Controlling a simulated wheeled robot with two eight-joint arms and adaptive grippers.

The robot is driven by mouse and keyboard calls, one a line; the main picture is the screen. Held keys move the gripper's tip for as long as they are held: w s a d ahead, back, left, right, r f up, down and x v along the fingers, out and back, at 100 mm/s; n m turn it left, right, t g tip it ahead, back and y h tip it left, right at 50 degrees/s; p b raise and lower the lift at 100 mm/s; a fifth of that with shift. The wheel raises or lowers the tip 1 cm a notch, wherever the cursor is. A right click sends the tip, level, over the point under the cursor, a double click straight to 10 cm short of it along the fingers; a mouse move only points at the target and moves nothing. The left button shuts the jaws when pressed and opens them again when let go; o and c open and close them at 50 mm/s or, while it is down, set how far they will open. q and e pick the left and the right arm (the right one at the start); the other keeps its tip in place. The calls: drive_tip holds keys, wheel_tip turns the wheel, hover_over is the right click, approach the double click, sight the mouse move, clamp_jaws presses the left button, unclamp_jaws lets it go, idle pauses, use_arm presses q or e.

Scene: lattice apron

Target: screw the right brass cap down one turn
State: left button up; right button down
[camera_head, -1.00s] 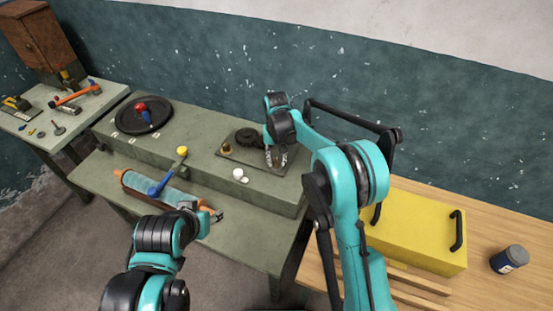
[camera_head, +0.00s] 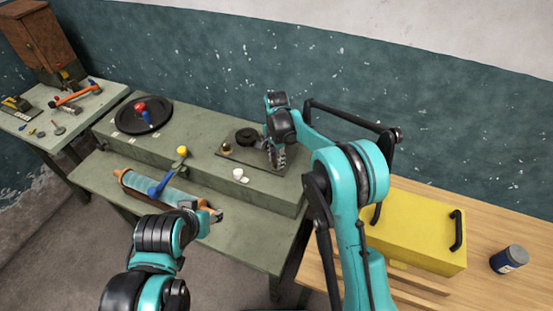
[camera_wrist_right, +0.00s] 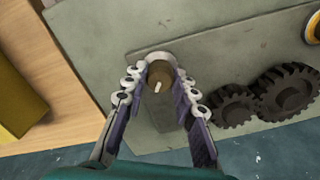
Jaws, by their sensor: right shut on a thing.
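The right brass cap (camera_wrist_right: 160,82) shows in the right wrist view as a brownish round top with a white mark. It sits between the fingers of my right gripper (camera_wrist_right: 162,68), which is shut on it. In the head view my right gripper (camera_head: 277,158) points down at the right part of the grey plate (camera_head: 232,154) and hides this cap. Another brass cap (camera_head: 227,148) stands at the plate's left; a yellow ring shows at the wrist view's right edge. My left gripper (camera_head: 215,215) is over the lower bench front; its finger opening is unclear.
Dark toothed gears (camera_wrist_right: 285,88) lie beside the held cap. A black round tray (camera_head: 125,122) is at left, a yellow box (camera_head: 412,232) at right.

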drive_tip(key=m, duration=0.5)
drive_tip(key=shift+m, duration=0.3)
drive_tip(key=m, duration=0.9)
drive_tip(key=shift+m, duration=0.4)
drive_tip(key=m, duration=0.4)
drive_tip(key=shift+m, duration=0.3)
drive_tip(key=c, duration=1.2)
unclamp_jaws()
wheel_tip(320, 180, up, 12)
